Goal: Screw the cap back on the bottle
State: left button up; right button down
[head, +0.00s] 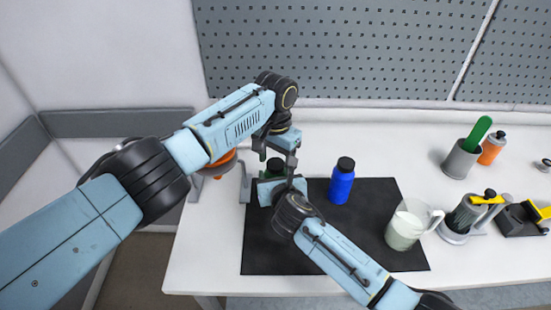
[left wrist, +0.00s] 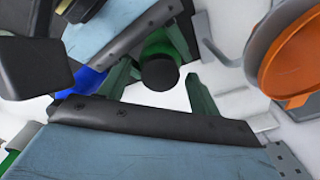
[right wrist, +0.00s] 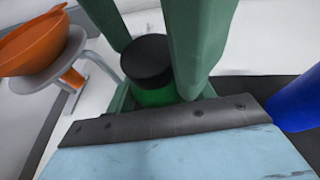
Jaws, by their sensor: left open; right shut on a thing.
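A green bottle (head: 266,174) with a black cap (head: 275,164) stands upright at the back left of the dark mat, partly hidden by my grippers. My right gripper (head: 272,181) is shut on the bottle's green body from the side. In the right wrist view the black cap (right wrist: 147,58) sits on top of the green bottle (right wrist: 155,96). My left gripper (head: 276,160) points down from above and is open. Its two green fingers (left wrist: 160,88) stand on either side of the cap (left wrist: 160,73), apparently without closing on it. The thread is hidden.
A blue bottle (head: 342,185) with a black cap stands close right of my right gripper. An orange funnel (head: 219,164) on a stand is close at the left. A jug (head: 406,227) and several tools stand farther right. The mat's middle (head: 360,213) is partly clear.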

pick_arm(q)
jog(key=shift+r, duration=2.25)
jog(key=shift+c, duration=0.2)
jog(key=n, duration=0.2)
jog(key=r+n, duration=0.1)
jog(key=n, duration=0.2)
jog(key=shift+d+r+n, duration=0.1)
jog(key=shift+r+n, duration=0.2)
jog(key=shift+r, duration=0.1)
jog(key=n, duration=0.2)
jog(key=r+n, duration=0.1)
jog(key=n, duration=0.3)
jog(key=shift+r, duration=0.35)
jog(key=shift+f, duration=4.05)
